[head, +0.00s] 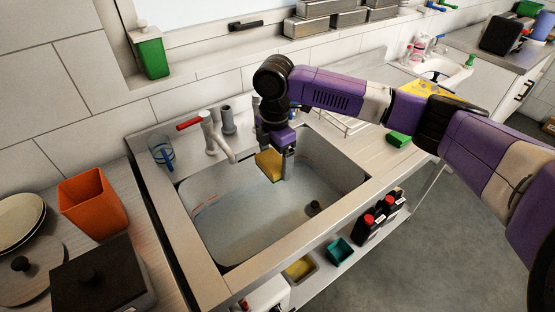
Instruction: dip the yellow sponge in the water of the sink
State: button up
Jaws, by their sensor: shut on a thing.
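The yellow sponge (268,166) is held in my gripper (277,160), over the back part of the sink (182,212). My gripper points down and is shut on the sponge. Pale water (262,212) lies in the basin below. I cannot tell from this view whether the sponge's lower edge touches the water. My gripper hides part of the sponge.
A tap (217,137) with a red handle stands at the sink's back left. A green sponge (397,139) lies on the right drainboard. An orange container (93,203) stands on the left counter. The front basin is open.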

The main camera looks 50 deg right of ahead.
jog(key=shift+d+f, duration=0.15)
notch_tip(320, 180, down, 3)
jog(key=b, duration=0.3)
jog(key=shift+f, duration=0.1)
notch_tip(320, 180, down, 8)
jog(key=b, duration=0.4)
dwell(0.7)
dwell(0.3)
jog(key=shift+f+b, duration=1.95)
jog(key=shift+f, duration=1.95)
jog(key=shift+f, duration=0.1)
jog(key=shift+f+b, duration=1)
jog(key=shift+f, duration=1.05)
